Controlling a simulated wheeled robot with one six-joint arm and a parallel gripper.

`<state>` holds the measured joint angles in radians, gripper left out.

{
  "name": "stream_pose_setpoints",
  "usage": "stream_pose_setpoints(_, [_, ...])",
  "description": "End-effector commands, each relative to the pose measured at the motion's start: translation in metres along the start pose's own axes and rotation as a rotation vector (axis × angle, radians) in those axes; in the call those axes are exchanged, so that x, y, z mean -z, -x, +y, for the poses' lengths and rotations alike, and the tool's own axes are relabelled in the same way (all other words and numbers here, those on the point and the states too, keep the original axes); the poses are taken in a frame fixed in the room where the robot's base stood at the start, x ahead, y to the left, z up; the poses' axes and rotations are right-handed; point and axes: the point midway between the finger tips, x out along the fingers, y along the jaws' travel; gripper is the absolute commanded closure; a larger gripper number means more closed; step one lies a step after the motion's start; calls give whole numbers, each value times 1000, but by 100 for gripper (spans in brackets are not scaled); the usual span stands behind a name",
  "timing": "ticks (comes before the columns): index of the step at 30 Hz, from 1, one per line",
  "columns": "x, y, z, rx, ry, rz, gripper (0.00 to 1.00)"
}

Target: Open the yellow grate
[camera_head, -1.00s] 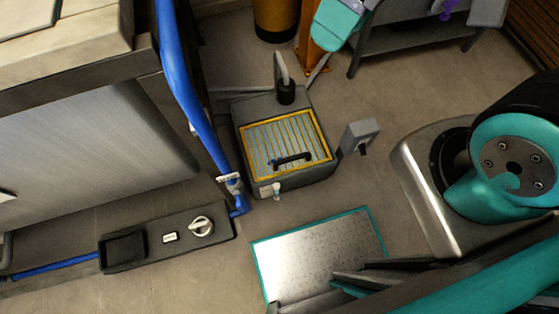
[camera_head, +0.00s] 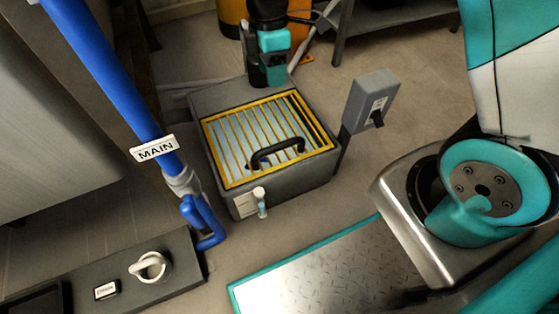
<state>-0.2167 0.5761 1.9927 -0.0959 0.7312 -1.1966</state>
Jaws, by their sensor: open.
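The yellow grate (camera_head: 240,150) lies flat over the top of a dark grey tank (camera_head: 292,186). It looks closed, with pale blue-grey showing between its bars. A black arched handle (camera_head: 277,152) stands on the grate near its front right side.
A grey switch box (camera_head: 371,100) stands just right of the tank. A small tap (camera_head: 260,198) is on the tank's front. A blue pipe marked MAIN (camera_head: 108,80) with a blue valve lever (camera_head: 207,222) runs at left. A panel with a knob (camera_head: 150,266) lies lower left.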

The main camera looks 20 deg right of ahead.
Motion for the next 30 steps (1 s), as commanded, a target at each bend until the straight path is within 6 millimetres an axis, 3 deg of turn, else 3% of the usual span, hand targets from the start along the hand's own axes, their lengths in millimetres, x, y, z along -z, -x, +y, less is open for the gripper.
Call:
stream_pose_setpoints(1, [-2,-34,11,8,24,-11,49])
stream_pose_setpoints(3, [-5,-51,18,14,56,-23,49])
stream_pose_setpoints(14, [-9,-94,26,25,97,-38,49])
stream_pose_setpoints(30, [-13,-214,23,24,96,-37,49])
